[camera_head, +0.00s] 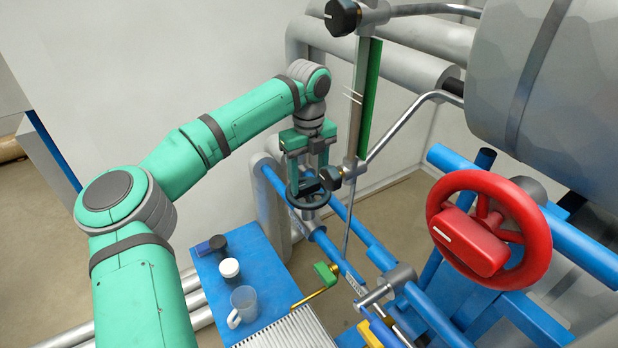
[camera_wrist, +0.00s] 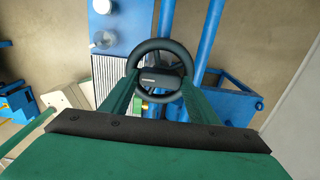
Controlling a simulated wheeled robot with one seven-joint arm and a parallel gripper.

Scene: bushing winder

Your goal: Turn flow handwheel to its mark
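A small black handwheel (camera_head: 308,204) sits on the blue pipework below my arm; I cannot read a name on it. In the wrist view it shows as a black ring (camera_wrist: 160,44) with a raised centre bar (camera_wrist: 162,79) bearing a small pale marking. My gripper (camera_head: 308,183) points down at this wheel, its two green fingers spread apart. In the wrist view the fingertips (camera_wrist: 161,77) lie at opposite ends of the centre bar. I cannot tell whether they touch it. A larger red handwheel (camera_head: 535,222) with a white line on its hub stands at the right, clear of my gripper.
A vertical rod with a green strip (camera_head: 370,98) and a black knob (camera_head: 331,178) stand close right of my gripper. A blue table (camera_head: 211,279) holds a clear mug (camera_head: 243,306) and a white-topped jar (camera_head: 229,268). A large grey drum (camera_head: 555,85) fills the upper right.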

